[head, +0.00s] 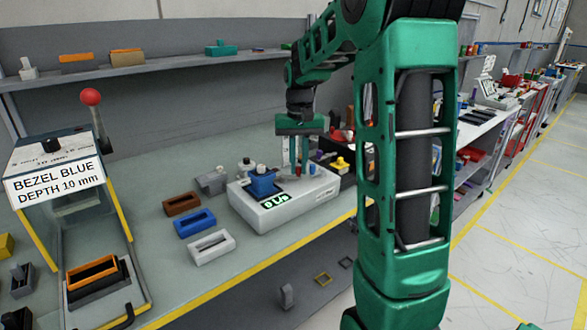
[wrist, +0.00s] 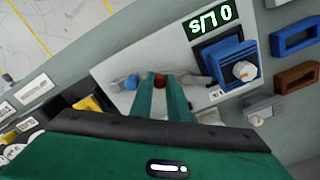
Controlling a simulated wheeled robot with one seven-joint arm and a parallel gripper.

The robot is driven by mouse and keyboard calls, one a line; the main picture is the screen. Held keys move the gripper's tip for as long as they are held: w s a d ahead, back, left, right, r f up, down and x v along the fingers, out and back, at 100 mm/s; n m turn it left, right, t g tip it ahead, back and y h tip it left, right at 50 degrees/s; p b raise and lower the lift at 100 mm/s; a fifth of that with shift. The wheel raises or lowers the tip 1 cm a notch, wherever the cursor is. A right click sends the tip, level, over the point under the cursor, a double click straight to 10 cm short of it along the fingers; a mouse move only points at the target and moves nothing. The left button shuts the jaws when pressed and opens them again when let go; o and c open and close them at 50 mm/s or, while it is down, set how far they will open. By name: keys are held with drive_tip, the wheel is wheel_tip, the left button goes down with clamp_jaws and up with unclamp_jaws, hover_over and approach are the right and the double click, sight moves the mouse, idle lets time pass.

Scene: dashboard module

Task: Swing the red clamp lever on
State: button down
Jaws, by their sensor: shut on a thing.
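The white module (head: 285,205) stands on the bench, and its pale top (wrist: 120,63) fills the middle of the wrist view. A small red lever tip (wrist: 159,81) shows between the fingers of my gripper (wrist: 161,86); in the head view the red tip (head: 299,170) is low by the fingers. My gripper (head: 297,168) points down over the right part of the module, its fingers shut on the red lever. The lever's shaft and pivot are mostly hidden by the fingers.
The module carries a blue block with a white knob (wrist: 243,71) and a green-lit display (wrist: 211,18). Brown (head: 182,204), blue (head: 195,222) and white (head: 211,247) bezels lie left of it. A fixture with a red ball-topped lever (head: 91,97) stands far left.

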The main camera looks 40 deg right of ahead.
drive_tip(key=n, duration=0.1)
drive_tip(key=w+n, duration=0.1)
drive_tip(key=n, duration=0.1)
drive_tip(key=shift+w+d+n, duration=0.2)
drive_tip(key=shift+w+n, duration=0.05)
drive_tip(key=shift+n, duration=0.05)
drive_tip(key=shift+w+d+n, duration=0.1)
drive_tip(key=shift+w+n, duration=0.2)
drive_tip(key=shift+n, duration=0.55)
drive_tip(key=shift+w+n, duration=0.3)
drive_tip(key=shift+n, duration=0.55)
drive_tip(key=shift+w+r, duration=0.1)
drive_tip(key=c, duration=1.7)
unclamp_jaws()
wheel_tip(320, 180, up, 11)
drive_tip(key=shift+f, duration=0.2)
